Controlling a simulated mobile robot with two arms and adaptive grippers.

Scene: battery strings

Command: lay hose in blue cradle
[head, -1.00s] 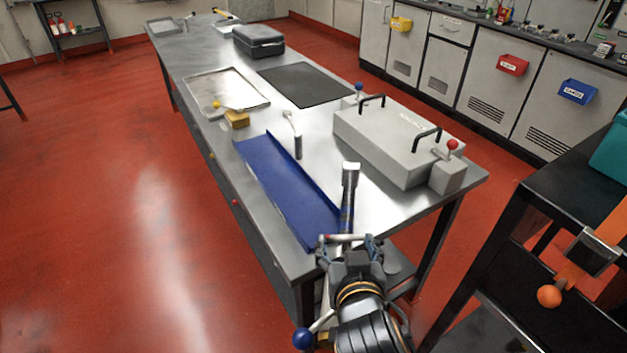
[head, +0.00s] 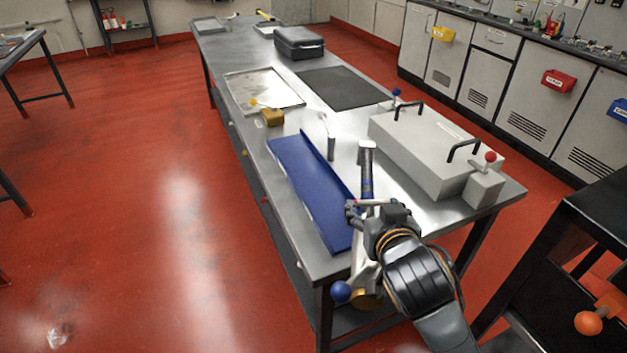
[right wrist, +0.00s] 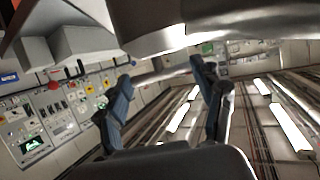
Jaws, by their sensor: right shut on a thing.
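The blue cradle (head: 303,180) is a long, open blue channel lying lengthwise along the left front of the metal table. My right gripper (head: 367,206) is at the table's near end, right of the cradle, shut on the hose (head: 366,180). The hose shows as a dark tube with a silver end pointing away from me. A pale part with a blue ball and a brass-coloured piece shows below the gripper and seems to belong to it. The hose appears beside the cradle, not in it; its height is unclear. In the right wrist view, both fingers (right wrist: 162,78) show below a blurred metallic shape.
A grey box (head: 425,150) with black handles stands right of the hose. A bent metal post (head: 330,138) rises beside the cradle. A yellow-knobbed block (head: 272,117), a shallow tray (head: 262,88) and a dark mat (head: 345,88) lie farther along. A black rack (head: 575,240) stands at right.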

